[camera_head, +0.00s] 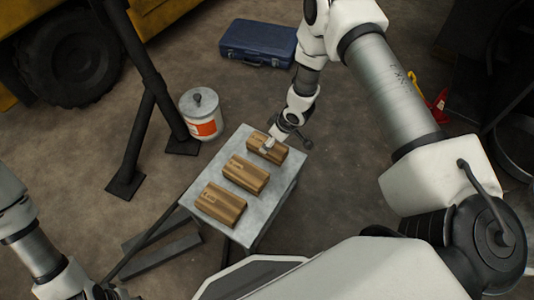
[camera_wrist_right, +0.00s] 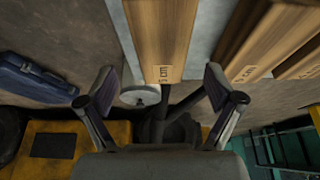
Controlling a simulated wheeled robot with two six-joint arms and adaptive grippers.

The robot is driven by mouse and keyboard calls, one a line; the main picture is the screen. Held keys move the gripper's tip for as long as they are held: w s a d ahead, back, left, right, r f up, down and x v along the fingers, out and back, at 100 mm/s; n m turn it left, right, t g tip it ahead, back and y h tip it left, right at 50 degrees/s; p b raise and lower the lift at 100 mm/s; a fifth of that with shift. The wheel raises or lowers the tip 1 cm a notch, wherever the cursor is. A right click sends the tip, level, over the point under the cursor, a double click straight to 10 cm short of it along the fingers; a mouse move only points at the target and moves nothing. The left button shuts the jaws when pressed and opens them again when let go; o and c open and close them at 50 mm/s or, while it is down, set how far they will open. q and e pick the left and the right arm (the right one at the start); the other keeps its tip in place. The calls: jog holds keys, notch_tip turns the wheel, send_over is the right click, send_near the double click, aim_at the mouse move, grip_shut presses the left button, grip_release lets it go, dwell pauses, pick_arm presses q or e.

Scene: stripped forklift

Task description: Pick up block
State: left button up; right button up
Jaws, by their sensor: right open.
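Three brown wooden blocks lie in a row on a small grey table (camera_head: 278,196): a far block (camera_head: 258,155), a middle block (camera_head: 246,174) and a near block (camera_head: 220,204). My right gripper (camera_head: 270,143) is at the far block, partly covering it. In the right wrist view, the far block (camera_wrist_right: 158,35) lies between the two spread fingers of my right gripper (camera_wrist_right: 160,75), with a gap on each side. The other blocks (camera_wrist_right: 262,45) show to the right there. My left gripper (camera_head: 108,292) is only partly in view at the bottom left; its fingers are not clear.
A white bucket (camera_head: 201,118) with a grey lid stands left of the table. A blue case (camera_head: 258,42) lies on the floor behind. Dark metal posts (camera_head: 141,100) and a yellow vehicle with a black wheel (camera_head: 72,60) are at the left. Floor right of the table is clear.

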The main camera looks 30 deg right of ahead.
jog(key=b+x, duration=0.1)
jog(key=x, duration=0.2)
jog(key=b+x, duration=0.1)
jog(key=x, duration=0.1)
jog(key=shift+s+d+f+b, duration=0.1)
jog(key=shift+s+f+b, duration=0.25)
jog(key=shift+w+f, duration=0.15)
jog(key=shift+f, duration=0.1)
jog(key=shift+r, duration=0.2)
jog(key=c, duration=1.4)
jog(key=shift+c, duration=0.2)
notch_tip(320, 180, up, 9)
jog(key=p, duration=0.4)
jog(key=shift+r, duration=0.5)
